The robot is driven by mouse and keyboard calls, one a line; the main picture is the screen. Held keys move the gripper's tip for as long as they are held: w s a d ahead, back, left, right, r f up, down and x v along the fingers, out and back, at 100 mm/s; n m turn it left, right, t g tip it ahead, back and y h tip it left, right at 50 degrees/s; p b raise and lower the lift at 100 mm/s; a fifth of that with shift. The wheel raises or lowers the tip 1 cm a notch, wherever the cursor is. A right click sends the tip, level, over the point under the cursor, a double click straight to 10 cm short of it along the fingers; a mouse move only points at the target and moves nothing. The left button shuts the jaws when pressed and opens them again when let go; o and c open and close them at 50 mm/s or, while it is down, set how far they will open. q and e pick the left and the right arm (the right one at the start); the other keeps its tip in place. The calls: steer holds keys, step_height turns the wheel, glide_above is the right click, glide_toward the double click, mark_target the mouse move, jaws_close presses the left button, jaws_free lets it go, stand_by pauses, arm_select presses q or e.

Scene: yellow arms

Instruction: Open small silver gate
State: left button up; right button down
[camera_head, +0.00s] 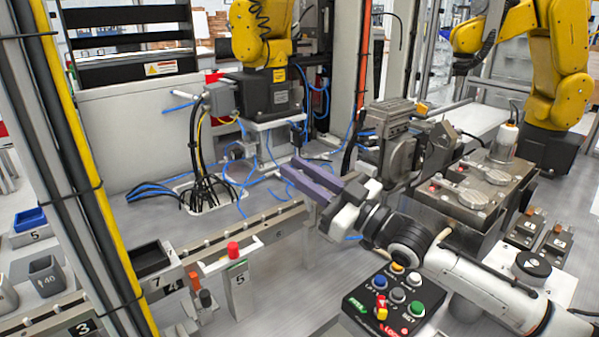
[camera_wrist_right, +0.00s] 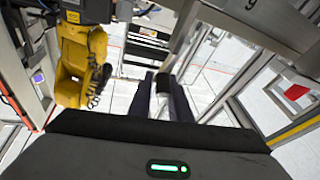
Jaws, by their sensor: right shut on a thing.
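My right gripper (camera_head: 290,167) comes in from the right in the head view, with its long purple-grey fingers pointing up and left over the end of the conveyor rail. In the right wrist view, its fingers (camera_wrist_right: 161,82) are close together on a narrow silver piece (camera_wrist_right: 161,101), which appears to be the small silver gate. The fingers hide much of this piece. In the head view I cannot clearly tell the gate apart from the metal rail end under the gripper. My left gripper is not in view.
A conveyor rail (camera_head: 240,226) runs below the fingers. A post with a red button (camera_head: 233,249) and a button box (camera_head: 388,300) stand in front. Yellow robot arms (camera_head: 262,35) and a grey machine (camera_head: 395,135) stand behind. Blue hoses and black cables lie on the table.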

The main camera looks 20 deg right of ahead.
steer(key=shift+s+a+r, duration=0.1)
steer(key=shift+r, duration=0.4)
steer(key=c, duration=1.7)
jaws_free()
steer(key=shift+s, duration=0.1)
steer(key=shift+c, duration=0.2)
steer(key=shift+s+f, duration=0.25)
steer(key=shift+f, duration=0.1)
steer(key=p+v, duration=0.2)
steer(key=v, duration=0.7)
steer(key=shift+s+d, duration=0.3)
